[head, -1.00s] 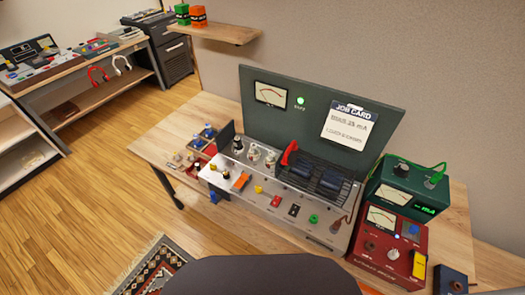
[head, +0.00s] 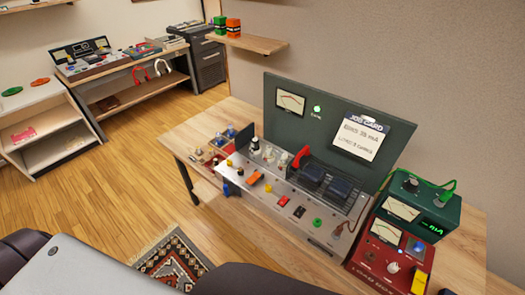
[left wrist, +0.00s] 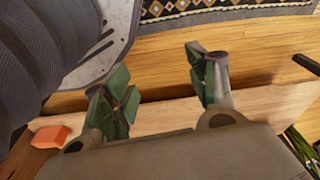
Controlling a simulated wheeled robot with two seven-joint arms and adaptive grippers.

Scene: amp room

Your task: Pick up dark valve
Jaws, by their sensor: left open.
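In the head view, several small valves stand in a row at the left end of the amp chassis (head: 283,193). The leftmost valve (head: 254,145) looks darker at its top than the paler valves (head: 268,153) beside it. It is too small to tell for sure which is the dark valve. My left gripper (left wrist: 162,82) shows in the left wrist view with its two green-padded fingers apart and nothing between them. It is over the floor and a wooden edge, away from the valves. My right gripper is in neither view.
A dark back panel with a job card (head: 361,136) stands behind the chassis. Green (head: 425,205) and red (head: 392,250) meter boxes stand at its right. A compartment tray (head: 207,153) lies left. An orange block (left wrist: 50,137) shows in the left wrist view. A patterned rug (head: 172,262) lies below.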

